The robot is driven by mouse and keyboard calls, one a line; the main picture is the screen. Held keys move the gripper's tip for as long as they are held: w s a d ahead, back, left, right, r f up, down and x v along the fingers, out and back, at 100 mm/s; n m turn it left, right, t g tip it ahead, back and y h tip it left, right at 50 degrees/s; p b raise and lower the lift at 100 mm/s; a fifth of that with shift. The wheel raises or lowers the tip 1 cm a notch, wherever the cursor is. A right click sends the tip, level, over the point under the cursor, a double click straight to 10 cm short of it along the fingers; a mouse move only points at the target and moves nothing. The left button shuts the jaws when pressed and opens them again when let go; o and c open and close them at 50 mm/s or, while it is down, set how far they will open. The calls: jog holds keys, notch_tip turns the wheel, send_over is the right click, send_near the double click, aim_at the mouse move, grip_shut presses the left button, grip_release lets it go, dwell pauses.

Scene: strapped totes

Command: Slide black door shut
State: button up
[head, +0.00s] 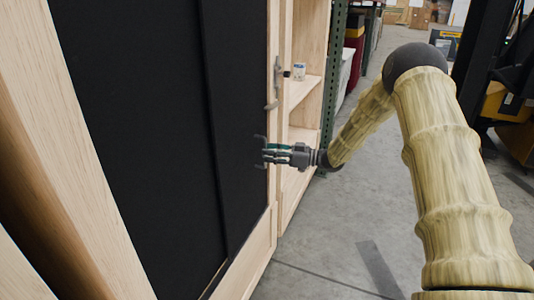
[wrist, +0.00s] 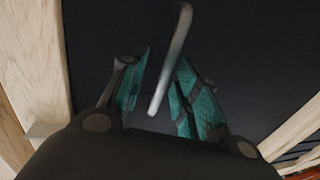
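The black door (head: 130,120) is a tall dark panel in a pale wood frame, filling the left of the head view; its dark surface (wrist: 235,60) also lies behind my fingers in the wrist view. My gripper (head: 263,152) is at the door's right edge in the head view. In the wrist view my gripper (wrist: 160,78) has its teal-padded fingers apart around the handle. Whether a finger touches the handle cannot be told.
Open wooden shelves (head: 302,90) stand just right of the door, with a small can (head: 299,71) on one. Pale wood framing (wrist: 32,65) shows left in the wrist view. A forklift (head: 505,95) stands at the far right.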

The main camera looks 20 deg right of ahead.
jog(key=v, duration=1)
jog(key=shift+d, duration=0.2)
jog(key=s+a+f+m+t+h+p, duration=0.25)
jog(key=a+f+m+h, duration=0.35)
jog(key=a+f, duration=0.6)
jog(key=s+a+f+m+g+h+p, duration=0.1)
jog(key=s+a+f+m+g+h, duration=0.1)
jog(key=s+f, duration=0.5)
jog(key=s+a+f+m+g+h+p, duration=0.1)
jog(key=s+a+f+m+h+p, duration=0.15)
jog(key=s+f, duration=0.4)
jog(key=s+a+f+g+h+p, duration=0.1)
jog(key=s+g, duration=0.2)
jog(key=s, duration=0.9)
jog(key=s+a+f+g+h, duration=0.1)
jog(key=s+f+g+h, duration=0.1)
jog(key=s, duration=1.1)
jog(key=s+a+f+m+g+h+p, duration=0.1)
jog(key=s+g, duration=0.3)
jog(key=s, duration=0.8)
jog(key=shift+s+a+f+p, duration=0.2)
jog(key=shift+a+f+p, duration=0.15)
jog(key=shift+a, duration=0.1)
